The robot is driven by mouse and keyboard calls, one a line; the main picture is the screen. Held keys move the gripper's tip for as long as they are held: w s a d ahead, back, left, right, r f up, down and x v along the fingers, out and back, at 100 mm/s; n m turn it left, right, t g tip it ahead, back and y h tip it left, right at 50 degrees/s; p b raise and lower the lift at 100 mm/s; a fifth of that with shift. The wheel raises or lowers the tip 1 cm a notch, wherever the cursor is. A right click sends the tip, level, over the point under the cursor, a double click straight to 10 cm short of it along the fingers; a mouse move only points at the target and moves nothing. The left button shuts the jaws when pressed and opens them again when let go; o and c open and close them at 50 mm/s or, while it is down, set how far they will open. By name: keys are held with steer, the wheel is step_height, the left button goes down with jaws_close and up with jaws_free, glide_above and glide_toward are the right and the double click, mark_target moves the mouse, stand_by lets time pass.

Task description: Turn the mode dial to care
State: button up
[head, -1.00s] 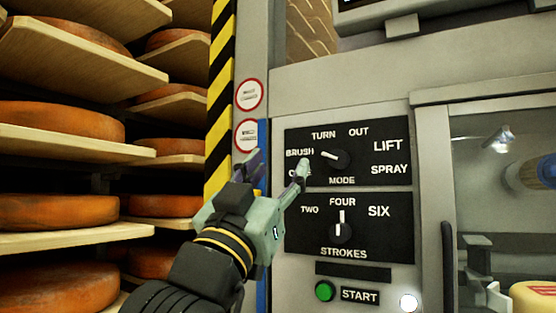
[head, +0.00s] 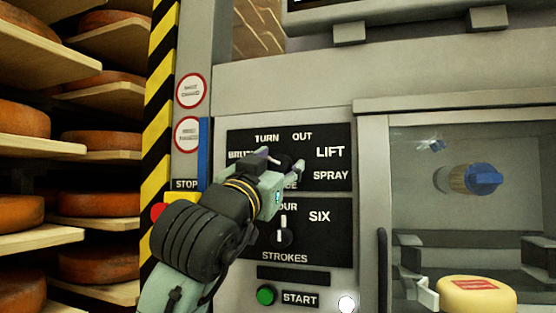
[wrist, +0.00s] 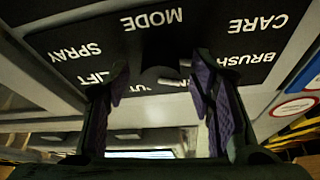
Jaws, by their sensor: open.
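The mode dial (head: 285,160) is a dark knob with a pale pointer on the upper black panel, partly hidden by my gripper in the head view.
The strokes dial (head: 283,236) and green start button (head: 265,295) lie below. A red stop button (head: 158,211) stands at left, near shelves of cheese wheels (head: 100,202).

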steer(key=shift+w+d, duration=0.1)
steer(key=shift+w, duration=0.1)
steer(key=c, duration=1.1)
